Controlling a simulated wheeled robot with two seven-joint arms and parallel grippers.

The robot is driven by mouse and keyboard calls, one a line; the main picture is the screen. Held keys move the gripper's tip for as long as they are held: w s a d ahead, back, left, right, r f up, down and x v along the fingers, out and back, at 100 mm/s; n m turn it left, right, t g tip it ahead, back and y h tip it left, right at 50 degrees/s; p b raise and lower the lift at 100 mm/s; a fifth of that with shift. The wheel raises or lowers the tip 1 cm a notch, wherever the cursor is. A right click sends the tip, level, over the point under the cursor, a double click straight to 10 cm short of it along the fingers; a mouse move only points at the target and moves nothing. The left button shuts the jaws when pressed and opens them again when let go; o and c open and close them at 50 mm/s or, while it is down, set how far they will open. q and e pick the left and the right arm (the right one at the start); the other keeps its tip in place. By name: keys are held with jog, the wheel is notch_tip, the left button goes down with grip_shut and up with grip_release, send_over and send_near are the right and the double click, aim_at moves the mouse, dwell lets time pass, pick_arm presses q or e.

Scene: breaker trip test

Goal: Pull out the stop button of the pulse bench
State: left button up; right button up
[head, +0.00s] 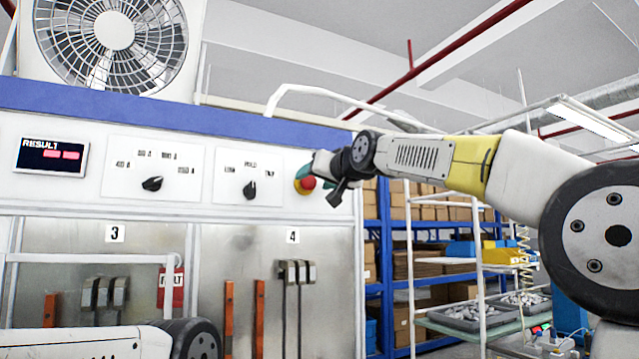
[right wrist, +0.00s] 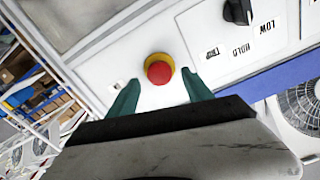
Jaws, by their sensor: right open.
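The red stop button (head: 308,183) with its yellow collar sits on the white front panel of the pulse bench (head: 60,212), right of the knobs. In the right wrist view the button (right wrist: 159,70) shows round and whole, between and a little beyond the fingertips. My right gripper (head: 313,174) is close to the panel at the button, and partly hides it in the head view. Its two green fingers (right wrist: 160,90) are open, one on each side of the button, with visible gaps. My left gripper is out of view.
Two black knobs (head: 152,184) (head: 249,189) and a RESULT display (head: 51,156) are on the panel. A large fan (head: 115,31) stands above. Below are doors numbered 3 and 4 and a red FAULT tag (head: 171,288). Blue shelving (head: 386,270) with boxes stands behind at right.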

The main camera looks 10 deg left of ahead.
aim_at(310, 182)
jog(key=shift+x, duration=1.7)
grip_shut()
